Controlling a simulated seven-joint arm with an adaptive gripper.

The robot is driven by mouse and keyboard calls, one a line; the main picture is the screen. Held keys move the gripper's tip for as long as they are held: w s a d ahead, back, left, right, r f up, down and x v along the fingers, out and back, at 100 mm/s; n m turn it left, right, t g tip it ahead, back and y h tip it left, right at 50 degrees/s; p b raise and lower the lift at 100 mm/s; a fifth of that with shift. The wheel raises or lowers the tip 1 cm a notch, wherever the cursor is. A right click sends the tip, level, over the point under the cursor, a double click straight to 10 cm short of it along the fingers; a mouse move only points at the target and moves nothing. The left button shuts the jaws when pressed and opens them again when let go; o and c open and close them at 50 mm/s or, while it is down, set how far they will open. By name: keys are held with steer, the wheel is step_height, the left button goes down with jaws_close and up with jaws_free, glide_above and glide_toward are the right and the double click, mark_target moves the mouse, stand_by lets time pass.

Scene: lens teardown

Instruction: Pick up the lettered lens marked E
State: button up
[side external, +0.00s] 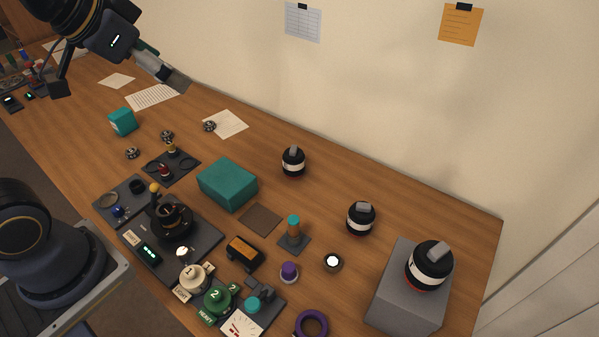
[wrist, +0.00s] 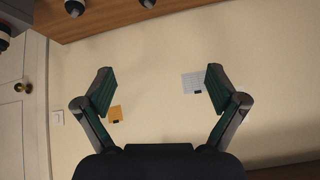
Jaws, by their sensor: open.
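My gripper (side external: 172,76) is at the upper left of the side view, raised above the table. In the wrist view (wrist: 160,88) its two fingers are wide apart with nothing between them. Three black cylindrical pieces with white bands and grey tops are on the right: one toward the back (side external: 293,162), one in the middle (side external: 360,219), and a larger one (side external: 430,266) on a grey block. They may be the lenses, but I can read no letter on any of them. Three small dark round pieces (side external: 132,153) (side external: 167,135) (side external: 209,126) lie at the left, also unreadable.
A teal box (side external: 228,184) stands mid-table. The grey block (side external: 406,295) is at the right. Dark trays with small parts, numbered weights (side external: 217,299) and a purple ring (side external: 311,324) crowd the front. The wall (wrist: 160,60) faces the wrist camera.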

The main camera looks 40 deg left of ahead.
steer(key=w+d+m, duration=0.1)
steer(key=w, duration=0.8)
steer(key=g+h, duration=0.2)
steer(key=g, duration=0.2)
glide_above(294, 158)
steer(key=s+a, duration=0.3)
steer(key=s, duration=0.1)
step_height(294, 158, down, 22)
steer(key=shift+m, duration=0.4)
steer(key=x, duration=0.9)
steer(key=shift+w+f, duration=0.2)
steer(key=shift+w, duration=0.35)
steer(key=shift+a+x, duration=0.15)
steer(key=shift+x, duration=0.8)
steer(key=shift+a+x, duration=0.2)
steer(key=shift+x, duration=0.75)
steer(key=shift+a+x, duration=0.15)
steer(key=shift+x, duration=0.8)
steer(key=shift+s+f, duration=0.15)
steer(key=c, duration=1.6)
steer(key=shift+d, duration=0.1)
steer(key=shift+c, duration=0.9)
